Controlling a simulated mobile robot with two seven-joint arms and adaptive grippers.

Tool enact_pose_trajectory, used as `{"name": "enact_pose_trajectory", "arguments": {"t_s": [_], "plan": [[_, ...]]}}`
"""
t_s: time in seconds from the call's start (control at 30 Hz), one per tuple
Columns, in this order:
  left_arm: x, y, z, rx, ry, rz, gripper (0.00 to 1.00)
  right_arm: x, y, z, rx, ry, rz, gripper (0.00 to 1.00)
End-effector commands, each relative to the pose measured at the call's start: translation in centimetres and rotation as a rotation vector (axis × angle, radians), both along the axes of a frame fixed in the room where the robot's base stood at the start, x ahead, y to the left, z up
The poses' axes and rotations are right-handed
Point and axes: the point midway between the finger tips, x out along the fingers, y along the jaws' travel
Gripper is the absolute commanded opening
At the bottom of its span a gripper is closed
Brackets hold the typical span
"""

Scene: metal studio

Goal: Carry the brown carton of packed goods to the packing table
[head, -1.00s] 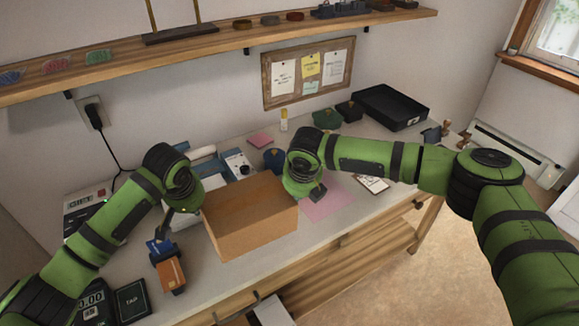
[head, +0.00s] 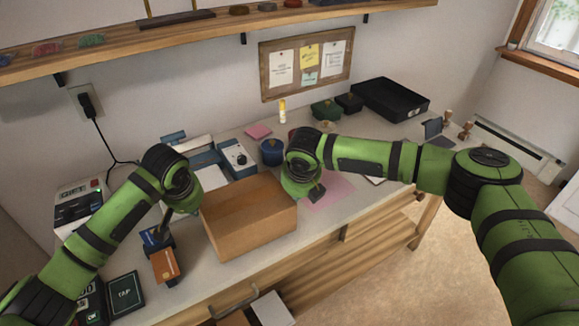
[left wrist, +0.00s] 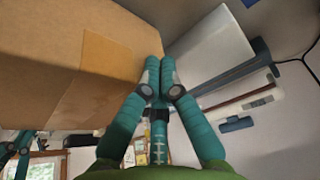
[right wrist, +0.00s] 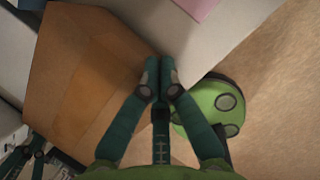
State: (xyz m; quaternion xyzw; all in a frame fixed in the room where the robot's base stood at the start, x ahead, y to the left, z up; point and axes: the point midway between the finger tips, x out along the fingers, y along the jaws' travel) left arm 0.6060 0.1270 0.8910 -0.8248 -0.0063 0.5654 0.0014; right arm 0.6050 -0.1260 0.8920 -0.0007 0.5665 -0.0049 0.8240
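The brown carton (head: 248,218) is a closed box in the middle of the head view, between my two hands. It overlaps the front edge of a light-topped wooden table (head: 205,287); I cannot tell whether this is the packing table. My left gripper (left wrist: 157,75) is at the carton's left side, its fingers together with nothing between them. My right gripper (right wrist: 159,75) is at the right side, also with fingers together. The carton fills the left of the left wrist view (left wrist: 60,60) and of the right wrist view (right wrist: 85,75). Its underside is hidden in the head view.
Clear floor (head: 400,285) lies right of the table.

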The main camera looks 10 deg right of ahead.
Motion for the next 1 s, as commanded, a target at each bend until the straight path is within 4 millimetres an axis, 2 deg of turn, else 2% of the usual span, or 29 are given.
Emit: {"name": "enact_pose_trajectory", "arguments": {"t_s": [0.03, 0.33, 0.4, 0.67, 0.7, 0.73, 1.0], "plan": [[-0.1, -1.2, -0.5, -0.022, -0.004, -0.023, 0.0, -0.1, 1.2, -0.5, 0.021, -0.004, 0.018, 0.0], [-0.2, -0.2, -0.3, -0.02, -0.004, -0.02, 0.0, -0.1, 0.2, -0.3, 0.02, -0.004, 0.016, 0.0], [-0.2, 0.3, -0.3, -0.02, -0.003, -0.018, 0.27, -0.1, -0.4, -0.3, 0.017, -0.005, 0.015, 0.0], [-0.1, 0.9, -0.4, -0.014, -0.001, -0.013, 0.27, -0.1, -1.0, -0.4, 0.011, -0.004, 0.01, 0.0], [-0.1, 0.9, -0.4, -0.014, -0.001, -0.012, 0.27, -0.1, -1.1, -0.4, 0.01, -0.004, 0.009, 0.18], [-0.1, 0.9, -0.4, -0.013, -0.001, -0.011, 0.27, -0.1, -1.1, -0.4, 0.009, -0.003, 0.009, 0.26], [-0.1, 1.1, -0.4, -0.01, 0.0, -0.009, 0.27, 0.0, -1.2, -0.4, 0.007, -0.003, 0.006, 0.26]]}}
